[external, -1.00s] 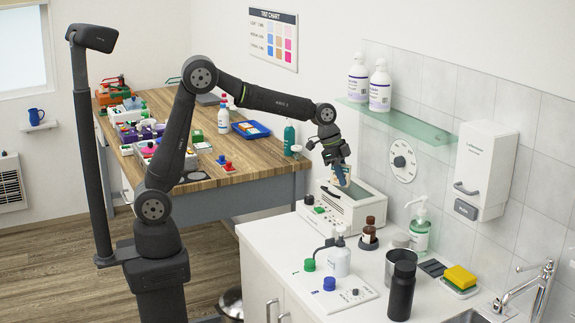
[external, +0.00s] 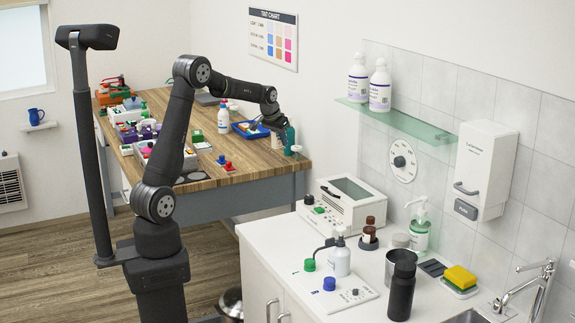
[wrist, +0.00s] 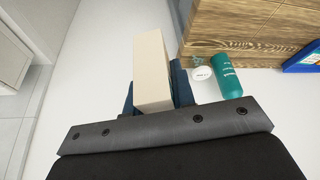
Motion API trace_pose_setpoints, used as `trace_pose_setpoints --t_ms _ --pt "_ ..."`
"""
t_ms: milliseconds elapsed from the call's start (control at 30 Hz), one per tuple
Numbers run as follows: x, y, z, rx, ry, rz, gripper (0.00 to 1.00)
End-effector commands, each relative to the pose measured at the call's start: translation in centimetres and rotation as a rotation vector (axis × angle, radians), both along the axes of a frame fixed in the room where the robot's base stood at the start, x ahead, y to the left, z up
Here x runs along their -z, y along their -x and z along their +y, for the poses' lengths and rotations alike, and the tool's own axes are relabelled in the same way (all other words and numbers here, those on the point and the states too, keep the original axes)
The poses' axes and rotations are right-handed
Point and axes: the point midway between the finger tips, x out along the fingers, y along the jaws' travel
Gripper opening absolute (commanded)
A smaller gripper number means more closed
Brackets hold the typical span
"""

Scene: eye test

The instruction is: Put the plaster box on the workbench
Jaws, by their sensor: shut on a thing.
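The plaster box (wrist: 152,70) is a plain cream block in the wrist view, held between the dark blue fingers of my gripper (wrist: 155,92). In the external view my gripper (external: 277,127) is over the right back part of the wooden workbench (external: 255,165), beside a teal bottle (external: 290,136). There the box is mostly hidden by my gripper and the bottle. I cannot tell whether the box touches the bench top.
A blue tray (external: 243,134) and a white spray bottle (external: 223,118) stand left of my gripper. A small white cup (wrist: 202,74) is close to the teal bottle. The counter holds a white oven (external: 335,205).

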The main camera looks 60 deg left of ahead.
Motion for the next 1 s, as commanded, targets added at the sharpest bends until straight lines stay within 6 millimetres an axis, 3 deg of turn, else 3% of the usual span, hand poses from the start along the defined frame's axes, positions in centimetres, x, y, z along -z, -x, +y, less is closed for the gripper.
trace_pose_setpoints --t_ms 33,133,467,800,1000 --pt "0.5 0.2 1.5 -0.017 0.0 0.0 0.02" --pt "1.1 0.5 3.3 -0.037 -0.001 -0.001 0.01" --pt "2.1 0.8 5.4 -0.049 0.0 0.001 0.01" --pt "6.6 1.6 12.7 -0.05 0.0 0.001 0.01" --pt "8.1 1.8 15.4 -0.047 -0.001 -0.001 0.01"
